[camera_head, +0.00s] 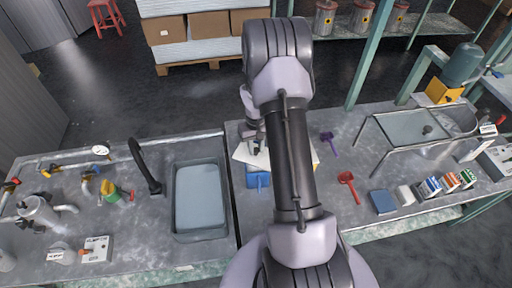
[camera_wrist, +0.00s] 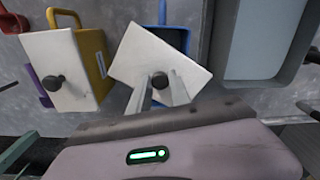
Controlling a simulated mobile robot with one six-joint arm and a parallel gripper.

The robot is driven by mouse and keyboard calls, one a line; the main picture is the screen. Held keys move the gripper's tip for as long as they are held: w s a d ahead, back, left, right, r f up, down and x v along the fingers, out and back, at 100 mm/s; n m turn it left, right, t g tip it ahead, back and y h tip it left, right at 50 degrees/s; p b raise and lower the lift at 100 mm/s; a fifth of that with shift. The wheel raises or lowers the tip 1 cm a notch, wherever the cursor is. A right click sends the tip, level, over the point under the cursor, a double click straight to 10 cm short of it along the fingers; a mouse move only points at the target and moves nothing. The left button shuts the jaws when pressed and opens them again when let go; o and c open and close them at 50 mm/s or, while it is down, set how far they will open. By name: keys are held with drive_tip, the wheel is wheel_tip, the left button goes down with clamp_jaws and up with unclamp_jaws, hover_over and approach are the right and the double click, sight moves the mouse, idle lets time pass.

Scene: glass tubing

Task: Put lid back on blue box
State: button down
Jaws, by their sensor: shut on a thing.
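A blue box (camera_head: 258,181) stands on the bench just right of the sink, partly hidden by my arm. In the wrist view the blue box (camera_wrist: 181,38) shows behind a white lid (camera_wrist: 135,58) with a dark round knob. My gripper (camera_wrist: 161,90) is shut on that knob. The lid is turned at an angle to the box and covers part of it. In the head view the lid (camera_head: 243,154) shows beside my wrist, over the box's far side. I cannot tell whether lid and box touch.
A yellow box (camera_wrist: 95,45) with its own white, knobbed lid (camera_wrist: 60,72) stands close beside the lid I hold. The sink (camera_head: 201,199) is on the other side. A purple tool (camera_head: 327,140) and a red tool (camera_head: 347,183) lie to the right.

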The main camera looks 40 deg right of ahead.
drive_tip(key=c, duration=1.1)
unclamp_jaws()
drive_tip(key=o, duration=0.5)
drive_tip(key=shift+c, duration=0.2)
drive_tip(key=shift+r+p, duration=2.35)
drive_tip(key=shift+r, duration=1.2)
drive_tip(key=shift+f, duration=0.1)
clamp_jaws()
